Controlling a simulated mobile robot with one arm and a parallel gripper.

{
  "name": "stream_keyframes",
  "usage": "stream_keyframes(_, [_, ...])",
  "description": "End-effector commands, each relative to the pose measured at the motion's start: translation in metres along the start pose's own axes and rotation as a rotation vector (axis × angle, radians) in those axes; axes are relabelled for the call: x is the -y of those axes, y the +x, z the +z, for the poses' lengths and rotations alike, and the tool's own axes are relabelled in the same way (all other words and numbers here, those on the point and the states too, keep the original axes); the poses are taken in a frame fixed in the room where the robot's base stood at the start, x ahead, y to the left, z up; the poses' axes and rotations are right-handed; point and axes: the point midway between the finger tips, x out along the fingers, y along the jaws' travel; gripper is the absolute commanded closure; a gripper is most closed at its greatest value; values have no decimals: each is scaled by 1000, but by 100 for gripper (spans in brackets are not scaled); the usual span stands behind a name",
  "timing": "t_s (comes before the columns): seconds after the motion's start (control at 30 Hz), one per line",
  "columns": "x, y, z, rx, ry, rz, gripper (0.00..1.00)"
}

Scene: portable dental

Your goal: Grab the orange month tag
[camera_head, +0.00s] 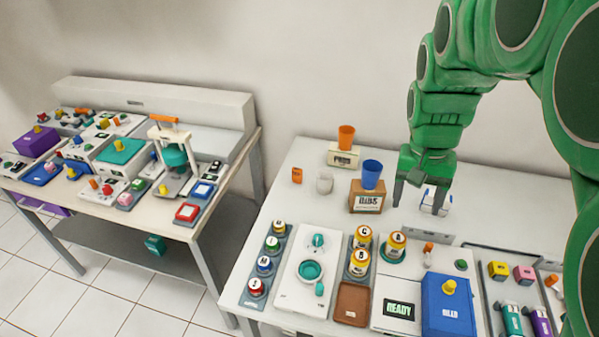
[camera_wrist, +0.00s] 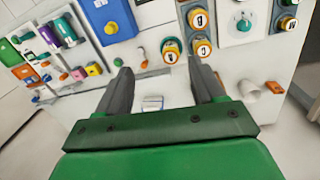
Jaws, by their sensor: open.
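A small orange tag (camera_head: 297,174) stands on the white table near its back left, left of a white cup (camera_head: 325,181). Its lettering is too small to read. In the wrist view an orange piece that looks like the same tag (camera_wrist: 274,87) shows at the right, beyond the white cup (camera_wrist: 249,90). My gripper (camera_head: 420,197) is open and empty, well to the right of the tag, above the back of the table. In the wrist view its fingers (camera_wrist: 160,72) are spread wide, with a small white and blue object (camera_wrist: 153,103) below, between them.
A box marked BIBS (camera_head: 367,199) with a blue cup (camera_head: 371,172) and a box with an orange cup (camera_head: 346,138) stand between tag and gripper. Jars (camera_head: 257,288), a white tray unit (camera_head: 300,293) and a blue box (camera_head: 447,308) fill the table's front.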

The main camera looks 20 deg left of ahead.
Motion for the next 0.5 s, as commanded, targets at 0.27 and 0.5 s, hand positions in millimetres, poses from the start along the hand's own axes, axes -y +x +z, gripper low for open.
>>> stream_keyframes(0.27, [42,8,-65,-39,16,12,32])
stream_keyframes(0.5, [84,20,-114,-70,27,15,32])
